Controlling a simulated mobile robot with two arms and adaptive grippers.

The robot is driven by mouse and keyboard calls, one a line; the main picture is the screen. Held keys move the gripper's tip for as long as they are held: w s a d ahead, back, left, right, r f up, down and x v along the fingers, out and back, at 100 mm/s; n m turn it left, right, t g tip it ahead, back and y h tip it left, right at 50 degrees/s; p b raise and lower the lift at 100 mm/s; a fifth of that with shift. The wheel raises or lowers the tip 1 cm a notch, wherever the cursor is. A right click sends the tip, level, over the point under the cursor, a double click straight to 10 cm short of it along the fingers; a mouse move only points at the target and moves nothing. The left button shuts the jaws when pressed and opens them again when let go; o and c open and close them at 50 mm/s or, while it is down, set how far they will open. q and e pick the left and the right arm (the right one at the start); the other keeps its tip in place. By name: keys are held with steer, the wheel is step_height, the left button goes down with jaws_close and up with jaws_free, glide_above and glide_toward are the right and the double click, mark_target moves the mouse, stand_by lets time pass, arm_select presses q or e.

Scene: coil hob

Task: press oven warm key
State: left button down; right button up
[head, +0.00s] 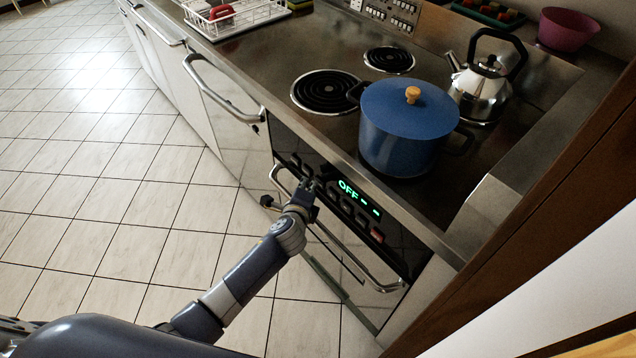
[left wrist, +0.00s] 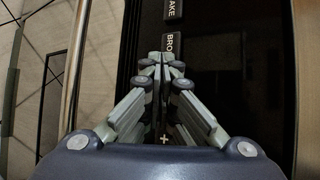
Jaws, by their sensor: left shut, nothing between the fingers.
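The oven control panel (head: 330,190) is on the black front of the stove, with a green display (head: 358,197) reading "OFF" and dashes. Dark keys sit beside and below the display, and one red key (head: 377,235) is at the right end. I cannot make out a key marked warm. My left gripper (head: 309,187) is shut and empty, its fingertips at the panel left of the display. In the left wrist view the shut fingertips (left wrist: 160,60) overlap a key lettered "BRO" (left wrist: 173,44); contact cannot be told. A key ending in "AKE" (left wrist: 174,10) lies beyond, and a "+" shows between the fingers.
The oven door handle (head: 345,255) runs below the panel. On the hob stand a blue lidded pot (head: 400,135) and a steel kettle (head: 480,90); two coils (head: 325,91) are bare. A dish rack (head: 240,18) is at the back left. Tiled floor at left is clear.

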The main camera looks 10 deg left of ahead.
arm_select(q)
steer(key=shift+w+d, duration=0.15)
stand_by(0.5)
steer(key=shift+s+a+p, duration=0.35)
steer(key=shift+s+a, duration=0.2)
steer(key=shift+s, duration=0.15)
steer(key=s+a, duration=0.1)
steer(key=s, duration=0.1)
steer(key=s+a+p, duration=0.1)
steer(key=s+a, duration=0.1)
steer(key=shift+p, duration=0.3)
steer(key=shift+f, duration=0.1)
stand_by(0.6)
